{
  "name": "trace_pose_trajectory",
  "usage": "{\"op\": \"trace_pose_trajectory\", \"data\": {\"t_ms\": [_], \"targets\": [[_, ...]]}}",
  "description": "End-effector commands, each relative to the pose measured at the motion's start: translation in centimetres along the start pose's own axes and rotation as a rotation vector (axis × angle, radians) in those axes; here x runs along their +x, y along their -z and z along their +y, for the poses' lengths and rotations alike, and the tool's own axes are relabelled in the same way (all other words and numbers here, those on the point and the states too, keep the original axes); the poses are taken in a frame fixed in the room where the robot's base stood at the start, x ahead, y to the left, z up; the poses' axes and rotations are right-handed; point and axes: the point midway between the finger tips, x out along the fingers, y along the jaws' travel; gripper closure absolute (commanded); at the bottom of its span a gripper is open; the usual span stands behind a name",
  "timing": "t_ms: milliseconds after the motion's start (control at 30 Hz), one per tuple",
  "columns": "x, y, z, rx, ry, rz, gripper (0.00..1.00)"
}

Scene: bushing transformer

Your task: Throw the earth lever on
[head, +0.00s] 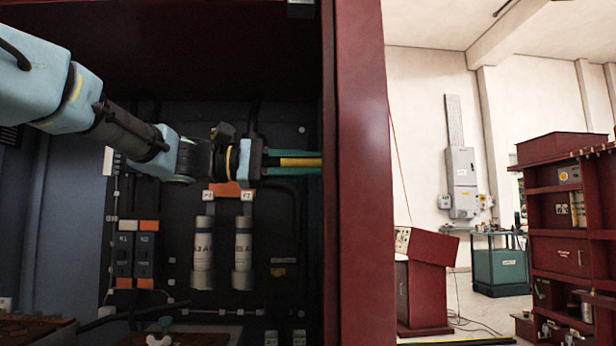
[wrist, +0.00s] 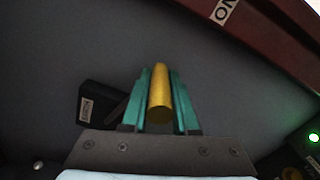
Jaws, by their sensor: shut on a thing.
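A yellow round bar (head: 298,162), apparently the earth lever's handle, lies level between the green fingers of my gripper (head: 316,162) inside the dark red cabinet. In the wrist view the yellow bar (wrist: 160,95) points away from the palm between the two green fingers of my gripper (wrist: 159,76). My gripper is shut on it. The bar's far end and pivot are hidden. A black block with a small label (wrist: 88,104) sits left of the fingers; its text is too blurred to read. An upside-down "ON" plate (wrist: 222,11) is on the red edge above.
The red cabinet post (head: 358,170) stands close to the right of my gripper. Below my arm are two pale cylinders (head: 203,255) and dark breakers (head: 134,255). A green lamp (wrist: 313,137) glows at the right of the wrist view. A red console (head: 430,285) stands outside.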

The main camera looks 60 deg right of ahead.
Motion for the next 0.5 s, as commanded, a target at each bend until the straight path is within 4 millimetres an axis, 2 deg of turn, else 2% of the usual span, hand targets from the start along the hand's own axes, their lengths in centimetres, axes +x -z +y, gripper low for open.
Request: {"op": "trace_pose_trajectory", "data": {"t_ms": [33,100,500], "targets": [[-0.1,0.6,-1.1,0.031,0.0,0.0,1.0],[-0.1,1.0,-1.4,0.071,0.0,0.0,1.0],[0.0,2.0,-2.1,0.196,0.001,-0.001,1.0]]}}
